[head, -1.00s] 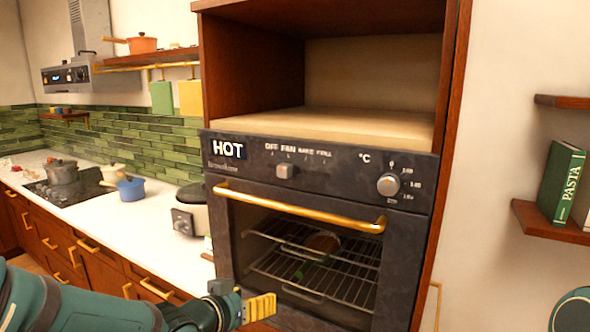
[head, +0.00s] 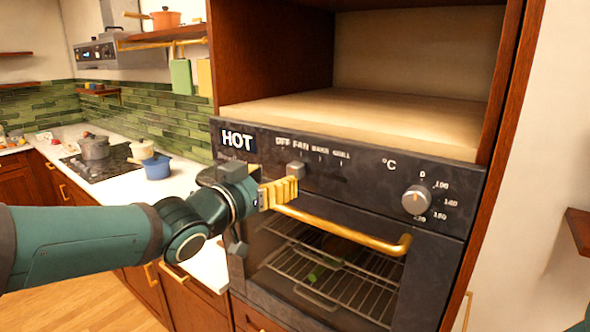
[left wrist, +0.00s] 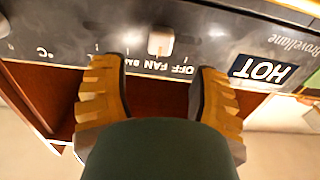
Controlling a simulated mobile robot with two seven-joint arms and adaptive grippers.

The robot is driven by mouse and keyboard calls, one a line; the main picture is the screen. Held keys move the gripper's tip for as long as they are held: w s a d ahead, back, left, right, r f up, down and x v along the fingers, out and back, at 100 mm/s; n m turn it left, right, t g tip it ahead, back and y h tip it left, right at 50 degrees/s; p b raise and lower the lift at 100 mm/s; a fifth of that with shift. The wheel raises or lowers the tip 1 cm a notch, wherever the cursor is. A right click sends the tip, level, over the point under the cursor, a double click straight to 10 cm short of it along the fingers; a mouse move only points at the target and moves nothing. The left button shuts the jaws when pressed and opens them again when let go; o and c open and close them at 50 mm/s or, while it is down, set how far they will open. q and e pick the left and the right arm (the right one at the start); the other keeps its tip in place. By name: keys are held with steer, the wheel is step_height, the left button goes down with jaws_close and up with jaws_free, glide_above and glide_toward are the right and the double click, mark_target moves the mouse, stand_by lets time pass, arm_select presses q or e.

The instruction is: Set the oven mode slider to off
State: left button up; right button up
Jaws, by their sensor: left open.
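The oven mode slider is a small grey block (head: 296,170) on the dark oven panel, under the labels OFF, FAN, BAKE and GRILL. In the left wrist view, which is upside down, the slider knob (left wrist: 160,43) lines up with FAN, beside OFF. My left gripper (head: 280,192), with yellow ribbed fingers, is at the panel just left of and below the slider in the head view. In the left wrist view its fingers (left wrist: 158,68) are spread, with the knob beyond the gap between them. No contact shows. My right gripper is out of view.
A brass handle (head: 345,230) crosses the oven door just below the gripper. A round temperature knob (head: 416,200) is to the right on the panel, and a HOT sign (head: 238,140) is at left. A white counter (head: 185,186) with pots runs along the left.

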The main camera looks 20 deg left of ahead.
mark_target(291, 169)
arm_select(q)
steer(key=x, duration=0.7)
steer(key=shift+o, duration=0.2)
steer(key=shift+s, duration=0.1)
jaws_close()
